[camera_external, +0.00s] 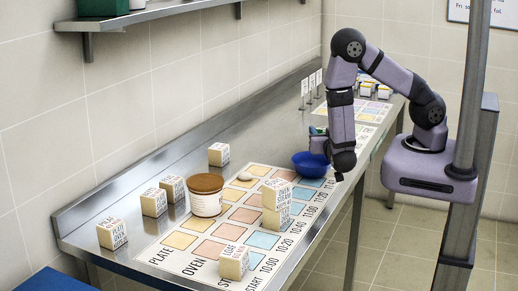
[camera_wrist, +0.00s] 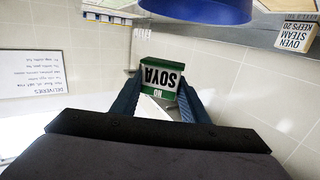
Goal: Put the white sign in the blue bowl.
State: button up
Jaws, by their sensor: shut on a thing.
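My gripper (camera_external: 319,143) is level and points left beside the blue bowl (camera_external: 309,167), a little above its rim. It is shut on a small white sign with green bands (camera_wrist: 160,78). The sign reads NO SOYA, upside down in the wrist view, and sits between the two blue-grey fingers. Only a small green and white bit of it shows in the external view. In the wrist view the bowl (camera_wrist: 205,8) is cut off at the top edge, apart from the sign. The bowl's inside is hidden there.
A printed mat (camera_external: 180,240) covers the steel counter's front. A brown-lidded jar (camera_external: 206,203), a stack of lettered blocks (camera_external: 275,210) and several loose blocks stand left of the bowl. Several white cards on stands (camera_external: 311,85) are behind. A shelf (camera_external: 160,12) hangs on the wall.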

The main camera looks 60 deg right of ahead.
jog(key=shift+f, duration=0.65)
jog(key=shift+f, duration=0.1)
jog(key=shift+f, duration=1.75)
jog(key=shift+f, duration=0.15)
jog(key=shift+f, duration=0.35)
jog(key=shift+f, duration=0.15)
